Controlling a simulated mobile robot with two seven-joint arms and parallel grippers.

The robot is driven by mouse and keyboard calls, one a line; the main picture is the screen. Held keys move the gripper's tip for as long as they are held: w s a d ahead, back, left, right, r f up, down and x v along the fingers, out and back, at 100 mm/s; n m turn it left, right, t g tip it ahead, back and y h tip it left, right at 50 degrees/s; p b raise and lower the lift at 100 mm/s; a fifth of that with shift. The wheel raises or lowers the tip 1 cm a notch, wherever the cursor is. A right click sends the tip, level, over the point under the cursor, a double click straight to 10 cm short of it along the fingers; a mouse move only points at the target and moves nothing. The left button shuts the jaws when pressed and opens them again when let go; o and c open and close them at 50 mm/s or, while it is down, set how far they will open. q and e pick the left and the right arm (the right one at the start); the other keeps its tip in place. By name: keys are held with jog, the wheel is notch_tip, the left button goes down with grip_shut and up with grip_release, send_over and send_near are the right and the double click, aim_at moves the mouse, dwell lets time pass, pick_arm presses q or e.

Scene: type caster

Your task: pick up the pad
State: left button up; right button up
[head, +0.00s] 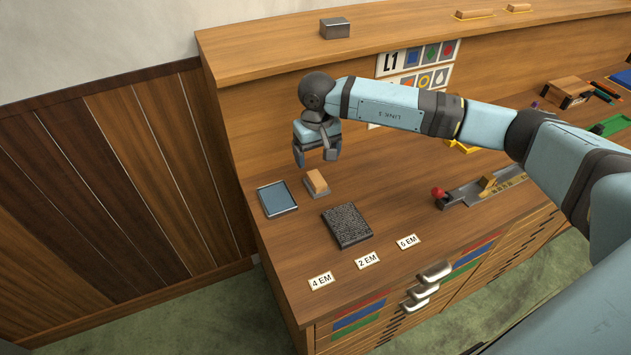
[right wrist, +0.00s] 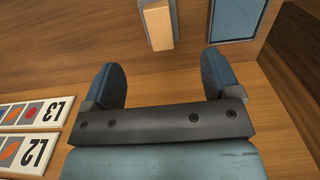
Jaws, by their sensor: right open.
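A flat blue pad (head: 277,198) with a dark rim lies on the wooden desk near its left end. It also shows in the right wrist view at the top right, where its blue face (right wrist: 237,17) is cut by the frame edge. My right gripper (head: 315,156) is open and empty above the desk, behind the pad and a little to its right. In the right wrist view its two fingers (right wrist: 162,75) are wide apart with bare wood between them. My left gripper is not in view.
A tan block (head: 317,182) stands just right of the pad; it also shows in the right wrist view (right wrist: 158,26). A dark textured plate (head: 347,225) lies in front. A slide with a red knob (head: 438,192) is farther right. The desk's left edge is close to the pad.

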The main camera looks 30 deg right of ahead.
aim_at(317, 178)
notch_tip(317, 178, down, 5)
jog(key=shift+r, duration=0.2)
jog(key=f+p, duration=0.2)
jog(key=f, duration=0.2)
jog(key=shift+w, duration=0.2)
jog(key=shift+f, duration=0.65)
jog(key=c, duration=1)
jog(key=shift+c, duration=0.2)
jog(key=shift+r, duration=0.15)
notch_tip(317, 178, up, 20)
jog(key=b, duration=0.3)
jog(key=shift+o, duration=0.6)
